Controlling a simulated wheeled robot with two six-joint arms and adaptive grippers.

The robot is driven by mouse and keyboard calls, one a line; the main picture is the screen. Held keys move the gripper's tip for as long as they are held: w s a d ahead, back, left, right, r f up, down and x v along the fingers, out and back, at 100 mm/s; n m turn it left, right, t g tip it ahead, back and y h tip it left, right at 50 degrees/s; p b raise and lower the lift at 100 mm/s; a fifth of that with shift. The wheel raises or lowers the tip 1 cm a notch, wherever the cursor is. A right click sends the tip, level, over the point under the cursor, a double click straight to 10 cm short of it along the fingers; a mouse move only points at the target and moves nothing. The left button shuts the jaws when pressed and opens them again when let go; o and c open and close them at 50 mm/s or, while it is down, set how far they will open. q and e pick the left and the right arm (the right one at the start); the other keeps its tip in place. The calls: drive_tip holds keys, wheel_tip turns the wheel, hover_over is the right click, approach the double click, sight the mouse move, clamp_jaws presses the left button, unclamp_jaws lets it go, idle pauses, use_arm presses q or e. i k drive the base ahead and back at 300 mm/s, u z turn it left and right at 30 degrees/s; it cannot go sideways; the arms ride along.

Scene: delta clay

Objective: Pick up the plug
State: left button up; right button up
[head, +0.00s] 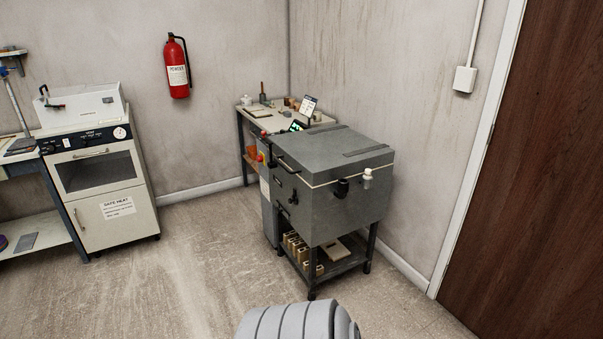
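A small white piece that looks like a plug (367,178) sits at the right front face of the grey kiln (335,203), just below the lid line. A dark round fitting (342,188) is beside it on the left. The view is too distant to tell whether the white piece sits in a hole or on a holder. The kiln's lid (330,148) is down. Neither of my grippers is in view.
The kiln stands on a dark frame with a lower shelf (338,262) holding several pale blocks. A cluttered worktable (250,116) stands behind it. A white oven cabinet (103,190) is on the left, a brown door (535,170) on the right. Floor in front is clear.

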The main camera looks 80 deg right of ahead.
sight(367, 171)
drive_tip(key=z, duration=3.3)
